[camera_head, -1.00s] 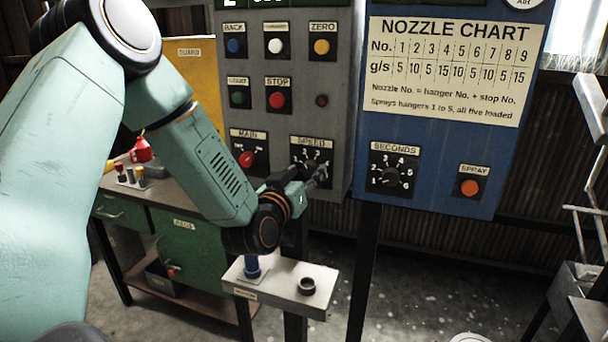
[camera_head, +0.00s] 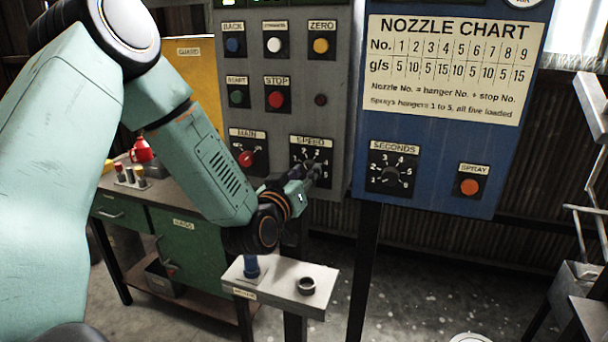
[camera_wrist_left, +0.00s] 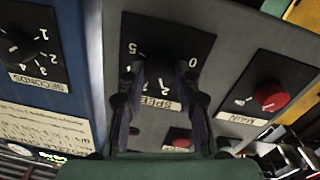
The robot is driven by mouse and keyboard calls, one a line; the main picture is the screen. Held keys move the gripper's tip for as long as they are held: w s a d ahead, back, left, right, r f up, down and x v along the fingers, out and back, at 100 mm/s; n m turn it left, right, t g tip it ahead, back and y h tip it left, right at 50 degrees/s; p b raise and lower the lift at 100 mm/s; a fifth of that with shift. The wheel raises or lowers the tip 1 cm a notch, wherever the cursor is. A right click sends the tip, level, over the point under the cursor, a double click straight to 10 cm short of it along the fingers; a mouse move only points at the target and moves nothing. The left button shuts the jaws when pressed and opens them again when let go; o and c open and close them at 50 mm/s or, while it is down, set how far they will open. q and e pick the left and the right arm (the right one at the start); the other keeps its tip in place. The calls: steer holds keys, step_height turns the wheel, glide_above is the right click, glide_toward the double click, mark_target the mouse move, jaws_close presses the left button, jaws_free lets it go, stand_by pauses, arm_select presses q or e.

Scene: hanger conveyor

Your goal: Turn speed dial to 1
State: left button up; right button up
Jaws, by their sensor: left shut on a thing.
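The speed dial (camera_head: 312,151) is a black plate with pale numbers, low on the grey panel. In the left wrist view the dial (camera_wrist_left: 165,35) appears upside down, with 5 and 0 readable at its sides. My left gripper (camera_head: 315,172) reaches its lower part from the left. In the left wrist view the gripper's dark fingers (camera_wrist_left: 158,75) are shut on the dial's knob. My right gripper is not in view.
The red main switch (camera_head: 247,158) is left of the dial, and the stop button (camera_head: 277,99) is above. The seconds dial (camera_head: 390,174) and orange spray button (camera_head: 469,187) are on the blue panel. A small shelf (camera_head: 290,287) with a black ring stands below.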

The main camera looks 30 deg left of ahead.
arm_select(q)
steer(key=n+b, duration=0.2)
steer(key=n, duration=0.3)
steer(key=shift+b, duration=0.35)
steer(key=shift+n+b, duration=0.75)
steer(key=shift+n, duration=0.95)
steer(key=shift+r, duration=0.1)
steer(key=o, duration=1.1)
steer(key=shift+w, duration=0.2)
steer(key=shift+o, duration=0.3)
steer(key=shift+s, duration=0.1)
steer(key=shift+s, duration=0.15)
